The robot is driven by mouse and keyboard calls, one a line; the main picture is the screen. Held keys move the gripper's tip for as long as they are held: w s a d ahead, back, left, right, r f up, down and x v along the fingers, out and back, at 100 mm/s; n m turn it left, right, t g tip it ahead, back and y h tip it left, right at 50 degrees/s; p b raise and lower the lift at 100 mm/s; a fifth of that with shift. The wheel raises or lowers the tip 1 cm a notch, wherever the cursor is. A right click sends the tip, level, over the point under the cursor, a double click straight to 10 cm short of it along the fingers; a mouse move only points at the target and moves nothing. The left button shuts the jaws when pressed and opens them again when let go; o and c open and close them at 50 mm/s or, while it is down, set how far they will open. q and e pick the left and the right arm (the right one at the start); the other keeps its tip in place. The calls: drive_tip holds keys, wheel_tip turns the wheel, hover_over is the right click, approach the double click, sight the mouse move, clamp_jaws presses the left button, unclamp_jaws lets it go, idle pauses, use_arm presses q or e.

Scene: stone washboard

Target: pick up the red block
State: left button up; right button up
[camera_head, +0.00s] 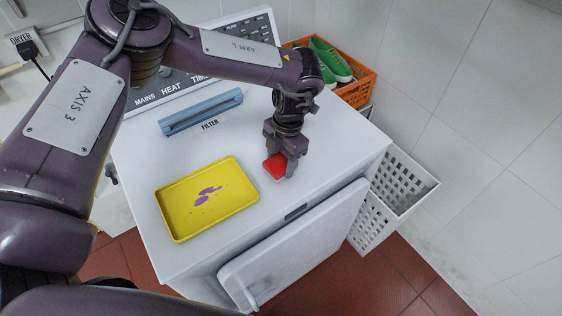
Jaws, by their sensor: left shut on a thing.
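The red block (275,167) is at the right part of the white machine's top (237,150). My left gripper (284,164) points down over it and is shut on it, with the fingers hiding part of the block. I cannot tell whether the block touches the surface or is just above it. My right gripper is not in view.
A yellow tray (228,202) with purple stains lies left of the block. A blue filter piece (200,111) lies behind the tray. An orange crate (357,92) holding green shoes (331,60) and a white perforated basket (405,181) stand at the right. The machine's front door hangs open.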

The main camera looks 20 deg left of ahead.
use_arm(q)
wheel_tip(320, 180, up, 11)
drive_tip(key=b, duration=0.3)
wheel_tip(320, 180, up, 9)
drive_tip(key=p, duration=0.1)
hover_over(281, 161)
drive_tip(key=shift+f, duration=0.2)
